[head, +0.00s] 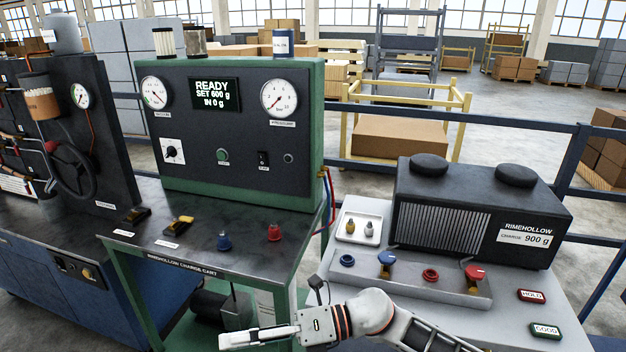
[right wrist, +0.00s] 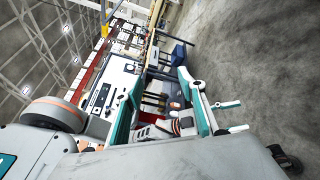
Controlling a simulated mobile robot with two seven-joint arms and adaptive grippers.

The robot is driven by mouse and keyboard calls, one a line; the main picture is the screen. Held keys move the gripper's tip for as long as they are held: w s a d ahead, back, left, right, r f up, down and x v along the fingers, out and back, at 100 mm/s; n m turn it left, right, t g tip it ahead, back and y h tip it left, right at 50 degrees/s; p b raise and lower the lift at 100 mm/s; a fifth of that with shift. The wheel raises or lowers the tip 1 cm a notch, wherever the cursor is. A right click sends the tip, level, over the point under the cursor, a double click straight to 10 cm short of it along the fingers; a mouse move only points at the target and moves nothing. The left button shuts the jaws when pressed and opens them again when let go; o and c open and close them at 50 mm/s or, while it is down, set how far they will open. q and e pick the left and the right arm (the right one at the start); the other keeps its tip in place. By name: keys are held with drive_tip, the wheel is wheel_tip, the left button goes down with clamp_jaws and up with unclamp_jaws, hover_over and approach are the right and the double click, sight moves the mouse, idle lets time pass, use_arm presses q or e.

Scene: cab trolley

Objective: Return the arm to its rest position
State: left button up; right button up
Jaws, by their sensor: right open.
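My right arm (head: 372,312) comes in at the bottom of the head view, its forearm running off the lower edge. My right gripper (head: 258,338) points left, low in front of the green charge cart, and its fingertips are near the bottom edge. In the right wrist view the two teal fingers of the right gripper (right wrist: 163,76) stand apart, with nothing held between them. The picture there is turned sideways. My left arm and gripper do not show in the head view.
The charge cart (head: 140,236) carries a gauge panel (head: 240,130) reading READY, SET 600 g, IN 0 g. At right, a grey bench (head: 500,315) bears the black Rimehollow unit (head: 445,205), labelled 900 g, and HOLD (head: 532,296) and GOOD (head: 545,331) plates. Blue rails stand behind.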

drive_tip(key=w+d+r+m+t+y, duration=0.15)
drive_tip(key=w+d+m+t, duration=0.3)
drive_tip(key=m+t, duration=0.9)
drive_tip(key=w+d+f+m+t+h, duration=0.1)
drive_tip(key=d+f+m+t+h, duration=0.55)
drive_tip(key=d+m, duration=0.6)
drive_tip(key=s+d+f+m+g+h, duration=0.3)
drive_tip(key=s+d+f+m, duration=0.4)
drive_tip(key=f, duration=0.4)
drive_tip(key=s+d+f+m+g+h, duration=0.3)
drive_tip(key=s+d+f+m+h, duration=0.3)
drive_tip(key=d+f, duration=0.3)
drive_tip(key=shift+s+d+f+m+g, duration=0.15)
drive_tip(key=shift+s+f+m+g, duration=0.2)
drive_tip(key=shift+s+f, duration=0.55)
